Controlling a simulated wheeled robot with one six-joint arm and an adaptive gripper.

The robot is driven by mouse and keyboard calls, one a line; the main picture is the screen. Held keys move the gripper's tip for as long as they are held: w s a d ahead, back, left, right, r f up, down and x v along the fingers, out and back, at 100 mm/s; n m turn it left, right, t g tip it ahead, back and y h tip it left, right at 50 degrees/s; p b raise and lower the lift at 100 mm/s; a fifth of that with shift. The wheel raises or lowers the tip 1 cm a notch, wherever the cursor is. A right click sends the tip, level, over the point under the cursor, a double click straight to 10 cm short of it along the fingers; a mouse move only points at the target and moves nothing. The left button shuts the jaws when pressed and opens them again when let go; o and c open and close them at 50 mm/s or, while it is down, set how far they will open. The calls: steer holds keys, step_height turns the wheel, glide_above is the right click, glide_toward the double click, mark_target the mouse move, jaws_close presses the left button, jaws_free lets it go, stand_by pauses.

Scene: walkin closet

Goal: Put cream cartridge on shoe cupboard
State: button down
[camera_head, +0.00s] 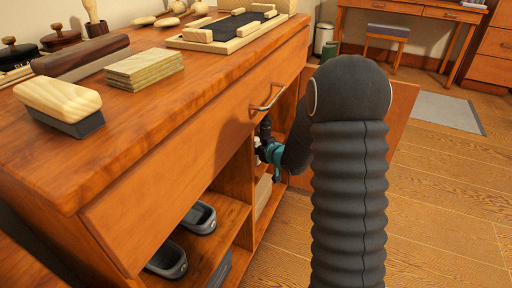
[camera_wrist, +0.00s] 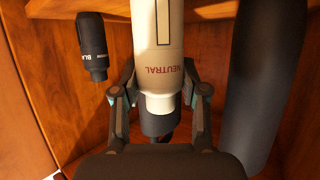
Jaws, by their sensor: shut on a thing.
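The cream cartridge (camera_wrist: 168,35) is a cream-white cylinder marked "NEUTRAL", with a dark end, in the middle of the wrist view. My gripper (camera_wrist: 158,85) is shut on it, one finger on each side. In the head view my gripper (camera_head: 268,150) reaches into the open compartment under the top of the wooden shoe cupboard (camera_head: 172,112). There the cartridge is mostly hidden by my arm and gripper. I cannot tell whether it still touches a shelf.
A black cartridge (camera_wrist: 92,45) is left of the held one, and a large dark cylinder (camera_wrist: 255,75) is close on the right. The cupboard top carries a brush (camera_head: 60,100), a stack of sanding blocks (camera_head: 145,68) and a wooden tray (camera_head: 232,42). Its front middle is bare.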

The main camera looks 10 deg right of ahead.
steer(key=shift+f, duration=0.1)
steer(key=c, duration=0.6)
jaws_free()
